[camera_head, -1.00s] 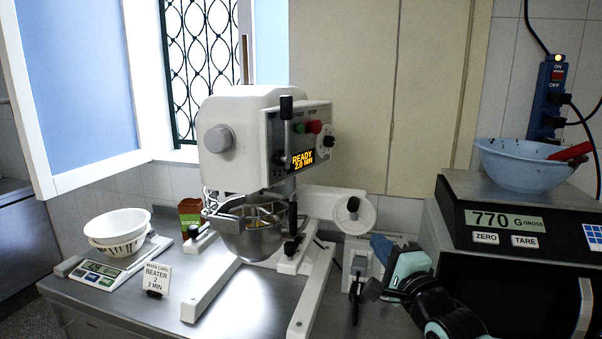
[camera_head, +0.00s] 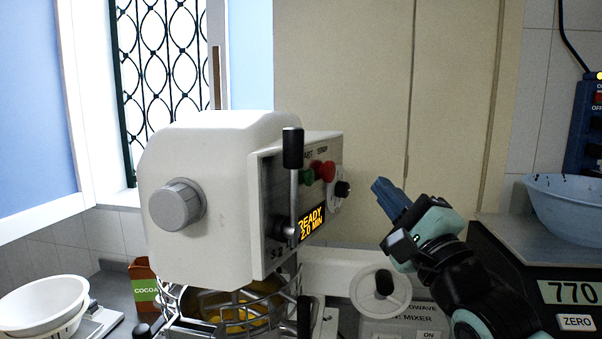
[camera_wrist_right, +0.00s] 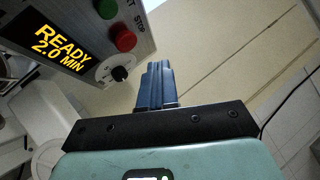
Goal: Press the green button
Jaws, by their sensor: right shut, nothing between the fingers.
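The green button (camera_head: 307,177) is on the control face of the white stand mixer (camera_head: 222,150), beside the red button (camera_head: 325,171). In the right wrist view the green button (camera_wrist_right: 106,9) is partly cut off at the top edge, with the red button (camera_wrist_right: 123,39) below it. The mixer's display (camera_head: 311,224) reads "READY 2.0 MIN". My right gripper (camera_head: 378,187) is shut and empty, to the right of the panel and apart from the buttons. Its blue fingers (camera_wrist_right: 156,84) lie together in the right wrist view. My left gripper is not in view.
A black-knobbed lever (camera_head: 293,150) stands in front of the panel, left of the green button. A bowl with yellow contents (camera_head: 238,308) sits under the mixer head. A scale with a blue bowl (camera_head: 570,212) is at right. The space before the cupboard is open.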

